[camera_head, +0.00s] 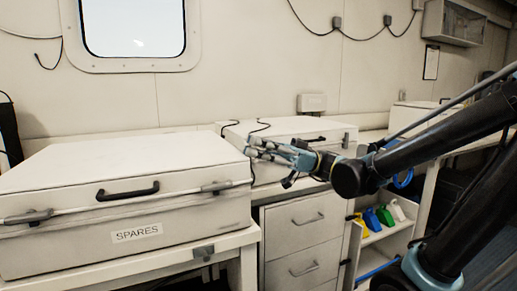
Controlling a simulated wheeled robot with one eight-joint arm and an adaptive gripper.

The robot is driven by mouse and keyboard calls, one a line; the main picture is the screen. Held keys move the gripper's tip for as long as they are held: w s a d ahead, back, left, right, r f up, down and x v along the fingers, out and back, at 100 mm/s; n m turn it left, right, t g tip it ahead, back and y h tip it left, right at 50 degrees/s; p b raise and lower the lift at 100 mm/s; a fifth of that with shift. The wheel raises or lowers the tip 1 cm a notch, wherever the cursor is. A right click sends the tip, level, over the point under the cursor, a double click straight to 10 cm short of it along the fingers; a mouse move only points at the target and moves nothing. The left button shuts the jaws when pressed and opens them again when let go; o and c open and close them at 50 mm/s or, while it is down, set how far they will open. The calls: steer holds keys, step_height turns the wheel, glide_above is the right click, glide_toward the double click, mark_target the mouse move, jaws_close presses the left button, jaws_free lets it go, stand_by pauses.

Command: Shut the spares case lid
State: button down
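The spares case (62,248) is a large white box at the left, with a "SPARES" label on its front. Its lid (85,165) lies down over the body, with a black handle (128,191) on the lid's front face. A metal bar and grey latches run along the seam. I cannot tell whether the lid is fully seated or latched. My gripper (254,151) is just right of the lid's right edge and points left. Its fingers look close together and hold nothing visible; I cannot tell whether they touch the lid or how far apart they are.
A second white case (293,127) stands behind my gripper on the counter. Drawers (305,229) are below it. An open shelf with colored bottles (372,219) is to the right of the drawers. A wall with a window (134,28) and hanging cables is behind.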

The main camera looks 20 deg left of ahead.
steer(key=shift+w+d, duration=3.15)
steer(key=shift+d, duration=0.4)
steer(key=w+d+f+m+t+h, duration=0.2)
steer(key=d+f+m+t+h, duration=0.15)
steer(key=f+m+t, duration=0.55)
steer(key=w+d+f+m+t+h, duration=0.1)
steer(key=d+f+m+t+h, duration=0.25)
steer(key=f+m, duration=0.65)
steer(key=w+d+f+m+t+h, duration=0.1)
steer(key=d+f+m+t+h, duration=0.1)
steer(key=d+f, duration=0.5)
steer(key=w+d+f+m+t+h, duration=0.1)
steer(key=d+f+m+h, duration=0.4)
steer(key=d, duration=1.1)
step_height(320, 180, down, 3)
steer(key=t+h, duration=0.1)
steer(key=h, duration=0.1)
steer(key=shift+r+h, duration=0.15)
steer(key=shift+h, duration=0.15)
